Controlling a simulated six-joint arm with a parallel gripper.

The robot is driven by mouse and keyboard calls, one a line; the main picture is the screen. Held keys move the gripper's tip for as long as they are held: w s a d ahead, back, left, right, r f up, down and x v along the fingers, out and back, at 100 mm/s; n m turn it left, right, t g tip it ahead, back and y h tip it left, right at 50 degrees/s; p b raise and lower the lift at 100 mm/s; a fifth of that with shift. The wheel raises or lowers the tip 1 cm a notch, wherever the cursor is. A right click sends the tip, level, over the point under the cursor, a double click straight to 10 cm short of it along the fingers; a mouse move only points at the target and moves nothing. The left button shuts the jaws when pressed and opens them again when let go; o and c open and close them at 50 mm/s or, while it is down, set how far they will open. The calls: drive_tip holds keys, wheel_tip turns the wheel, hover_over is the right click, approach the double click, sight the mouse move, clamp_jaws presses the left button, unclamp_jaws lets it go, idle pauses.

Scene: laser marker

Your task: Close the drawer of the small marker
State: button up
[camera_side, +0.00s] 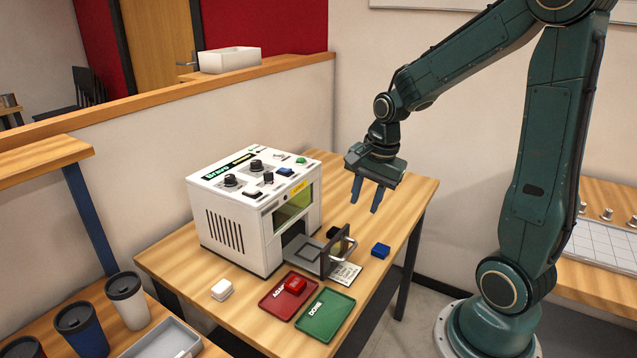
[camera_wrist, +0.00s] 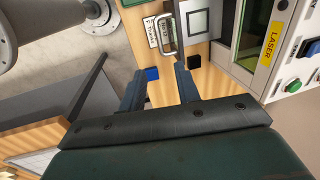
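The small marker (camera_side: 245,215) is a white box with knobs and buttons on top, standing on the wooden table. Its drawer (camera_side: 308,252) is pulled out at the front, with a dark upright front plate and a metal handle (camera_side: 346,243). The handle also shows at the top of the wrist view (camera_wrist: 165,33), beside the grey drawer tray (camera_wrist: 198,22). My gripper (camera_side: 367,194) is open and empty, pointing down, above the table and to the right of the drawer, apart from it. Its two fingers show in the wrist view (camera_wrist: 160,88).
A blue block (camera_side: 380,250) lies right of the drawer, near a printed card (camera_side: 345,274). A red tray (camera_side: 288,298) holds a red block (camera_side: 295,285). A green tray (camera_side: 325,316) is empty. A white block (camera_side: 222,290) lies at front left. The table's right rear is clear.

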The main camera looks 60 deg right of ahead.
sight(351, 249)
drive_tip(key=shift+w+f, duration=0.4)
drive_tip(key=shift+f, duration=1.8)
drive_tip(key=shift+w+f, duration=0.35)
drive_tip(key=shift+f, duration=1.9)
drive_tip(key=shift+w+f, duration=0.4)
drive_tip(key=shift+f, duration=1.8)
clamp_jaws()
